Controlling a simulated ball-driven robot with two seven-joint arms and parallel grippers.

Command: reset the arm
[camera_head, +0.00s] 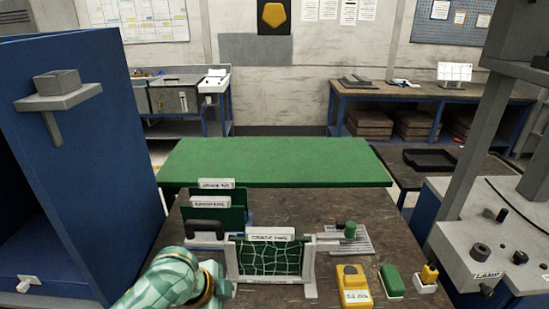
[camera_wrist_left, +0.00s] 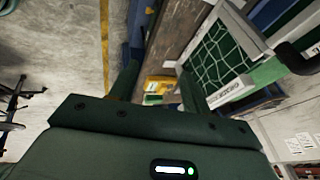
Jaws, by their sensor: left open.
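No thing labelled as the arm can be read; a tall grey stand (camera_head: 480,130) with a slanted column and a horizontal plate rises at the right edge. The top of the stand is cut off. My left gripper (camera_wrist_left: 157,70) is open, with nothing between its fingers in the left wrist view. In the head view my left arm comes in at the bottom, left of the netted green panel (camera_head: 270,258). My right gripper is not in view.
A yellow device (camera_head: 353,285), a green block (camera_head: 391,280) and a small white holder (camera_head: 425,282) stand on the brown bench (camera_head: 330,218). Labelled green boards (camera_head: 215,215) stand behind the netted panel. A green mat (camera_head: 275,160) lies beyond. A blue cabinet (camera_head: 90,150) blocks the left.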

